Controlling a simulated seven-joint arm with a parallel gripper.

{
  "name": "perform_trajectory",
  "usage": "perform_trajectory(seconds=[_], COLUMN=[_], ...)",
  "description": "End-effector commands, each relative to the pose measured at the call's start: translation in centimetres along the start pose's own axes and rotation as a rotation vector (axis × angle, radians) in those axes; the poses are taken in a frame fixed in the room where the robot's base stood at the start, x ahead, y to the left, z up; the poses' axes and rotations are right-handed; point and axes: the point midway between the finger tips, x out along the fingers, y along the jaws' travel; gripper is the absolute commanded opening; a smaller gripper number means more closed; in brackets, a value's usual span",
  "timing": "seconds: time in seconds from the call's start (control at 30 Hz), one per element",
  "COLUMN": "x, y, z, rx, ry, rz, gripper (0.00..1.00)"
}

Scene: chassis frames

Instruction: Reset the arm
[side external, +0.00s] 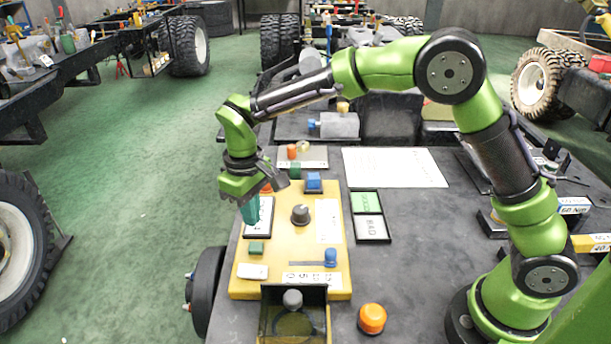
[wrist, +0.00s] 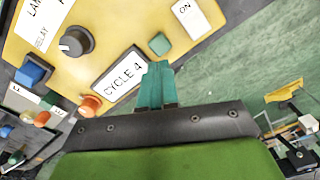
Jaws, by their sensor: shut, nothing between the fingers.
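My green arm reaches over the table in the side external view. My gripper (side external: 250,213) has teal fingers that are shut with nothing between them. It hangs above the left edge of the yellow control panel (side external: 338,285), near a white display plate. In the wrist view the closed fingers (wrist: 155,85) overlap the edge of the plate marked "CYCLE 4" (wrist: 118,74). I cannot tell whether the fingertips touch the panel.
The panel carries a dark knob (side external: 300,214), a blue block (side external: 314,181), a green button (side external: 256,248) and a blue slider (side external: 330,257). An orange button (side external: 372,318) stands in front right. A green-and-white tray (side external: 370,228) and a white sheet (side external: 395,167) lie right. Chassis frames with wheels stand around.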

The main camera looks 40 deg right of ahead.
Motion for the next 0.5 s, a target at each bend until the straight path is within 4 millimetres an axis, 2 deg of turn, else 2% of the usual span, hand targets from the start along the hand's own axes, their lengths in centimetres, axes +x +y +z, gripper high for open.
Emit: perform_trajectory(seconds=[0.07, 0.13, 0.2, 0.37, 0.5], x=[0.0, 0.9, 0.8, -2.4, -5.7], y=[0.0, -0.1, 0.0, 1.8, 3.8], z=[-0.2, 0.5, 1.7, 5.3, 9.2], rx=[0.008, 0.021, 0.043, 0.14, 0.242], ry=[0.009, -0.004, -0.004, 0.063, 0.15], rz=[-0.001, -0.007, -0.019, -0.066, -0.11], gripper=[0.0, 0.0, 0.0, 0.0, 0.0])
